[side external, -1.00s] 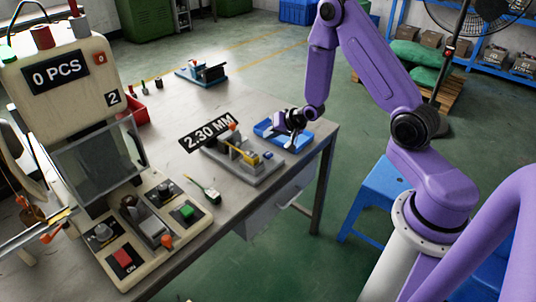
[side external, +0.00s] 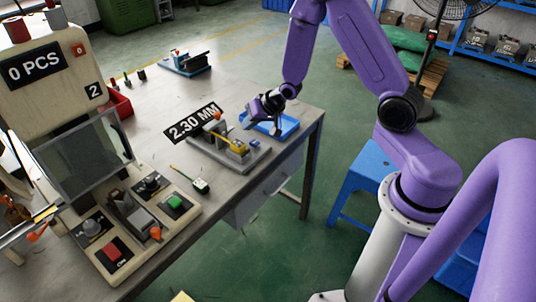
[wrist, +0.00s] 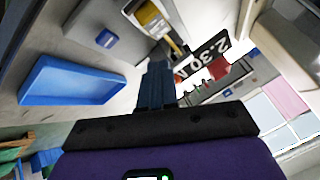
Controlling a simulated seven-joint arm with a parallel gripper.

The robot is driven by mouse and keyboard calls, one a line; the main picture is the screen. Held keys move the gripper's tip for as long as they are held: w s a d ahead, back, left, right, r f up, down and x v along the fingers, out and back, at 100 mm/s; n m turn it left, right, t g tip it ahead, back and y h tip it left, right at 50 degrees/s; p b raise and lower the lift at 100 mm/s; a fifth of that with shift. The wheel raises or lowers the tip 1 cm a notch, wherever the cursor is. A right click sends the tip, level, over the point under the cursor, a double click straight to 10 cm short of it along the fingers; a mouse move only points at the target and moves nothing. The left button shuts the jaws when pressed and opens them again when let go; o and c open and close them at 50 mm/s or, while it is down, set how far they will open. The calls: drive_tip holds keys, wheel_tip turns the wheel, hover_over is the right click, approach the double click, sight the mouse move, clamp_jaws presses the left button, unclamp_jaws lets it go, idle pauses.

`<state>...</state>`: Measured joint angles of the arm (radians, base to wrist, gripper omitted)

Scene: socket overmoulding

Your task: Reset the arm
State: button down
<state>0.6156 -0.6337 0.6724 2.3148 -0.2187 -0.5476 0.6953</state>
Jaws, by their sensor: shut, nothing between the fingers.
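My gripper (side external: 272,122) hangs at the left side of the shallow blue tray (side external: 289,129), over the table's right part in the side view. Its fingers are together with nothing between them. In the wrist view the shut dark fingers (wrist: 156,84) point toward the table, with the empty-looking blue tray (wrist: 70,84) to their left. The gap between fingertips and table is hard to judge.
A grey measuring fixture (side external: 252,158) with a yellow part and the "2.30 MM" display (side external: 192,123) stands beside the tray. The moulding machine (side external: 62,75) with its clear guard is at left. A green-ended tool (side external: 199,185) lies on the table (side external: 150,92). A blue stool (side external: 365,178) stands beside it.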

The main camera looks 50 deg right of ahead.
drive_tip(key=s+a+r+n+g, duration=0.4)
drive_tip(key=s+a+r+n, duration=0.5)
drive_tip(key=s+a, duration=0.4)
drive_tip(key=s+d+r+n+g, duration=0.1)
drive_tip(key=s+r+n, duration=0.2)
drive_tip(key=s, duration=0.7)
drive_tip(key=s+d+r+n+g+h, duration=0.1)
drive_tip(key=s+n, duration=0.4)
drive_tip(key=s, duration=0.6)
wheel_tip(320, 180, up, 2)
drive_tip(key=shift+d+r+n+g, duration=0.2)
drive_tip(key=shift+d+n+g, duration=0.25)
drive_tip(key=shift+g, duration=0.35)
